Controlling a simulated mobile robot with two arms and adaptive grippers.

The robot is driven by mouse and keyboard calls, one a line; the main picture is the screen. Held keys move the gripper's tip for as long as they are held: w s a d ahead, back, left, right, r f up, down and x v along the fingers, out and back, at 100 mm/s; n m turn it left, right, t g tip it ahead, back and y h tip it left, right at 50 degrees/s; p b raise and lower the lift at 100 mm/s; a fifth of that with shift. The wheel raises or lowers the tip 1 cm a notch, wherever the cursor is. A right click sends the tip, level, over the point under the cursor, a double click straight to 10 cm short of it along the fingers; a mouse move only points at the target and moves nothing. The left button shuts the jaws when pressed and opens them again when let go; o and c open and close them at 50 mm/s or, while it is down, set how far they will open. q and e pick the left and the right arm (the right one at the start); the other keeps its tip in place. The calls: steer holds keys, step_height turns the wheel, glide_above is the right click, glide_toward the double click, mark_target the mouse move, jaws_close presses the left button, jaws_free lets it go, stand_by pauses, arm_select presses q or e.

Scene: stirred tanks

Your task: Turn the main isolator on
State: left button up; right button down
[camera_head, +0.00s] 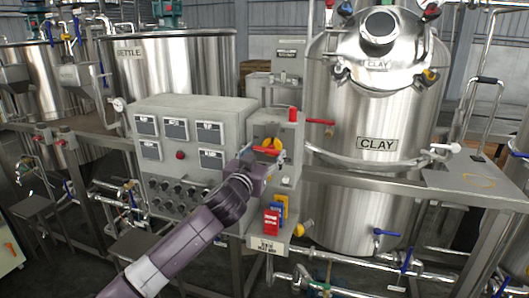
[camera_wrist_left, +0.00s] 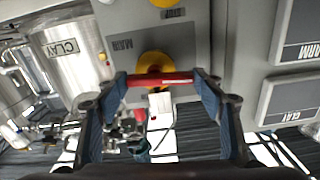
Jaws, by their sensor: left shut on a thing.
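My left gripper (camera_wrist_left: 165,82) is shut on the red handle, one finger at each end of the bar. The handle lies nearly level across the wrist picture. In the head view my left gripper (camera_head: 264,160) reaches the box from below. My right gripper is not in view.
The grey control panel (camera_head: 180,158) with labels and knobs stands left of the box.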

arm_select(q)
steer(key=m+p, duration=0.2)
steer(key=m, duration=0.2)
steer(key=shift+r, duration=0.2)
steer(key=m+p, duration=0.3)
steer(key=m, duration=0.1)
steer(key=shift+d+r+m, duration=0.1)
steer(key=shift+m, duration=0.3)
steer(key=m+p, duration=0.2)
steer(key=m, duration=0.2)
steer(key=shift+s+d, duration=0.1)
steer(key=shift+d, duration=0.05)
steer(key=shift+d+m+p, duration=0.1)
steer(key=shift+m+p, duration=0.65)
steer(key=shift+m, duration=1.15)
steer(key=o, duration=1.2)
steer(key=shift+c, duration=0.2)
steer(key=shift+s, duration=0.15)
